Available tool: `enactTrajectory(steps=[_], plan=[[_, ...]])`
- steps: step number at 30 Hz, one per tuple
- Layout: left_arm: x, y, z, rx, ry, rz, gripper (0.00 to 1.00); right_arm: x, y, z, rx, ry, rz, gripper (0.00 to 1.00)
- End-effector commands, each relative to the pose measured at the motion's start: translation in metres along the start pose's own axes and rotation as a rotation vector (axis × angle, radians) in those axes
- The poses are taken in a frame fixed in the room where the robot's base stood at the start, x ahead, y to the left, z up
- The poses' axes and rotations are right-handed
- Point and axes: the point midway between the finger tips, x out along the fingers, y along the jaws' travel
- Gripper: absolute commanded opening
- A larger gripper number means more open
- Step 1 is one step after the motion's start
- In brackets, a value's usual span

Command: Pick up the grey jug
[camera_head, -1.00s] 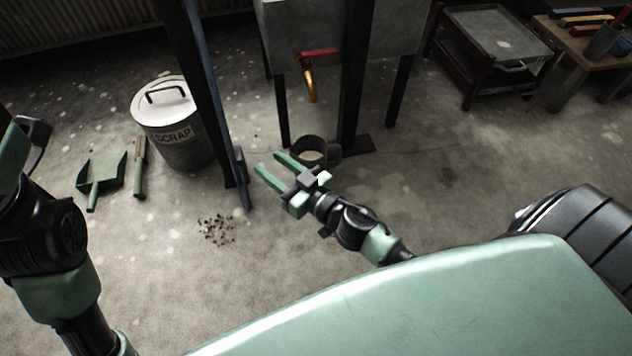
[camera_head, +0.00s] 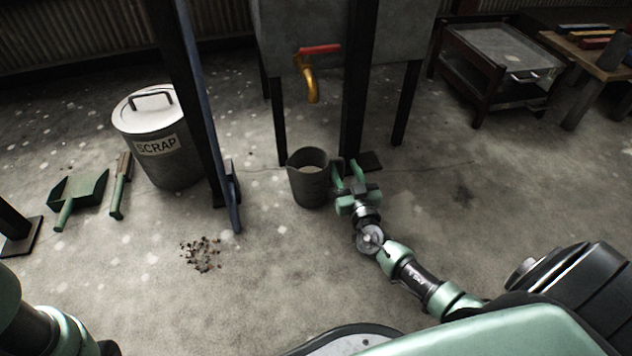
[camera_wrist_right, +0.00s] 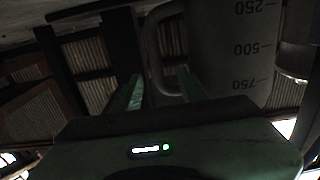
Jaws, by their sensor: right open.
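The grey jug (camera_head: 307,187) stands upright on the floor below the tap, its opening showing in the head view. In the right wrist view the jug (camera_wrist_right: 225,50) shows its volume marks upside down, with its handle (camera_wrist_right: 155,50) on the left. My right gripper (camera_head: 348,168) is open at the handle side of the jug. In the right wrist view the handle shows between the two green fingers (camera_wrist_right: 158,88); I cannot tell whether they touch it. My left gripper is out of view; only part of my left arm shows.
A tank with a yellow tap (camera_head: 312,88) and red lever is above the jug; its dark legs (camera_head: 279,122) and a post stand close by. A scrap bin (camera_head: 172,165), dustpan (camera_head: 80,190), brush (camera_head: 119,190) and debris (camera_head: 203,254) lie left. A cart (camera_head: 494,88) is right.

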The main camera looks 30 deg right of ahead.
Motion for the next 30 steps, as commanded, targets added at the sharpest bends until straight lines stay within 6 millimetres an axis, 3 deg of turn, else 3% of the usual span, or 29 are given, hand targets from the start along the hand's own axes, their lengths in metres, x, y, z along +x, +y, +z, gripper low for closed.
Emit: enactTrajectory(steps=[5, 13, 18, 30], plan=[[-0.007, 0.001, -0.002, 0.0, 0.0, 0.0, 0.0, 0.022, -0.001, 0.001, 0.0, -0.001, 0.0, 0.42], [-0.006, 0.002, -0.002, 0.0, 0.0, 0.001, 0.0, 0.025, -0.001, 0.0, -0.001, -0.002, -0.001, 0.42], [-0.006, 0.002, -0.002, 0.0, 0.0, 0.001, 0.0, 0.025, -0.001, 0.0, 0.0, -0.002, -0.001, 0.0], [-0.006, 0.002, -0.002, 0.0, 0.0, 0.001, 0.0, 0.025, -0.001, 0.0, 0.002, -0.001, -0.002, 0.0]])
